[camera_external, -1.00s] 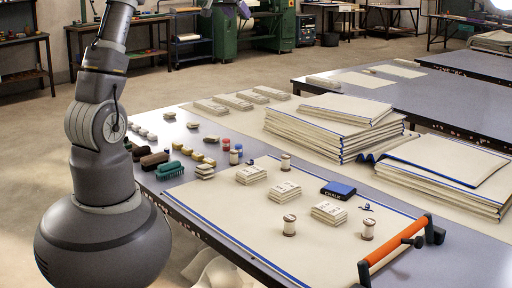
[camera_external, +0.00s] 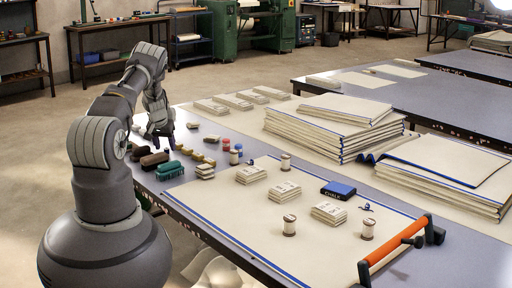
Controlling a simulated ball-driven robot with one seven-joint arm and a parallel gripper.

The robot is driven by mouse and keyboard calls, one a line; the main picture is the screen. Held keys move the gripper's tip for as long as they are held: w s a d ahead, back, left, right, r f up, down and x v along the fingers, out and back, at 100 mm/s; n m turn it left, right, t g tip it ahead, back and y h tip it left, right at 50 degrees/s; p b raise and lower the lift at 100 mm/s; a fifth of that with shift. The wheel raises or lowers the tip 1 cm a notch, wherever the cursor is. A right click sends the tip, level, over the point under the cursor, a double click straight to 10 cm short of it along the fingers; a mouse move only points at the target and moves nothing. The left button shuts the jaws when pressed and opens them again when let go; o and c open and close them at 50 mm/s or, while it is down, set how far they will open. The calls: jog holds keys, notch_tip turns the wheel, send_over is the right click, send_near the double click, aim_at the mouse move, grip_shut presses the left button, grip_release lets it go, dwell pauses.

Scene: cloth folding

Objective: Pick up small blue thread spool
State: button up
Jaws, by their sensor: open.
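Several small blue items lie on the near table, and I cannot tell for sure which is the small blue thread spool. One small blue piece (camera_external: 238,147) stands near the red-topped pieces (camera_external: 225,141). Another small blue item (camera_external: 250,161) lies at the back edge of the cream cloth (camera_external: 215,189), and a third blue item (camera_external: 367,207) lies right of the chalk box. My gripper (camera_external: 160,143) is open, pointing down over the table's far left part, well left of all three. The small pale pieces beneath it are partly hidden.
Brown and green brushes (camera_external: 154,160) lie close to my gripper. White spools (camera_external: 289,225), cloth stacks (camera_external: 328,212), a blue chalk box (camera_external: 338,190) and an orange-handled bar (camera_external: 396,241) occupy the cloth. Tall folded stacks (camera_external: 330,130) stand behind.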

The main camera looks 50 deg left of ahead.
jog(key=shift+x, duration=1)
jog(key=shift+r, duration=0.1)
grip_shut()
